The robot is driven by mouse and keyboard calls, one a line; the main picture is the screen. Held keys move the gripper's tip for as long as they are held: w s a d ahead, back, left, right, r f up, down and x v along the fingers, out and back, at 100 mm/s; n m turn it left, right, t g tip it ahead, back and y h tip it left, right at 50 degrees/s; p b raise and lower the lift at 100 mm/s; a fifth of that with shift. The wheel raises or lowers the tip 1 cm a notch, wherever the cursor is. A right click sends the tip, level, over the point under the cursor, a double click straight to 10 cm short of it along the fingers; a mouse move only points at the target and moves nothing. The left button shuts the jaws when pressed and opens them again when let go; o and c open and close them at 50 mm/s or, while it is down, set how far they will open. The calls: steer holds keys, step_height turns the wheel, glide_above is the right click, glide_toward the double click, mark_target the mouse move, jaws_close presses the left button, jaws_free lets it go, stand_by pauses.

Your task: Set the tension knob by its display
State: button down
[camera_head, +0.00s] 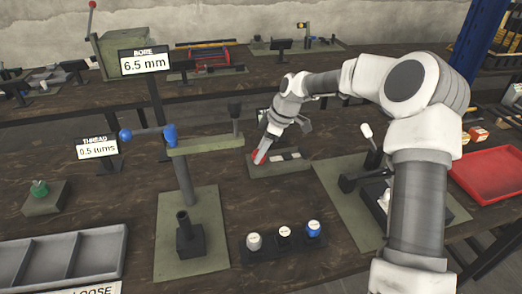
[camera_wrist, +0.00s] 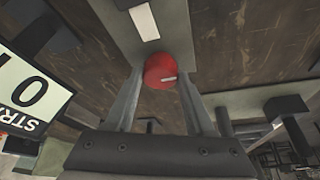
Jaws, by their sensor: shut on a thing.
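The red tension knob (camera_wrist: 161,71) with a pale mark line sits between my gripper's two fingers (camera_wrist: 158,88) in the wrist view. My gripper is shut on it. In the head view the red knob (camera_head: 260,157) shows at the left end of a grey-green plate (camera_head: 290,168), with my gripper (camera_head: 265,147) on it. A pale display (camera_wrist: 30,98) stands at the left edge of the wrist view. It is tilted and cut off; a large 0 and the letters "STRA" show, the rest of its reading does not.
A bore sign (camera_head: 145,61) reading 6.5 mm and a thread sign (camera_head: 97,148) reading 0.5 turns stand at left. A press stand (camera_head: 185,180) rises left of the plate. A block with three knobs (camera_head: 284,242) lies in front. A red tray (camera_head: 490,174) is at right.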

steer(key=shift+s+m, duration=0.1)
steer(key=shift+m, duration=0.2)
steer(key=m+t+b, duration=0.1)
steer(key=m, duration=0.2)
steer(key=shift+a+m+t+h, duration=0.1)
steer(key=shift+m+t+h, duration=0.2)
steer(key=shift+h, duration=0.1)
steer(key=m+t+h+b, duration=0.1)
steer(key=m, duration=0.2)
steer(key=shift+s+a+m+b, duration=0.1)
steer(key=shift+s+m+b, duration=0.05)
steer(key=shift+m+b, duration=0.15)
steer(key=m+t+h+b, duration=0.1)
steer(key=m, duration=0.3)
steer(key=shift+a, duration=0.15)
steer(key=shift+m+h+b, duration=0.3)
steer(key=shift+m+h, duration=0.4)
steer(key=shift+m, duration=0.7)
steer(key=shift+c, duration=1.3)
jaws_free()
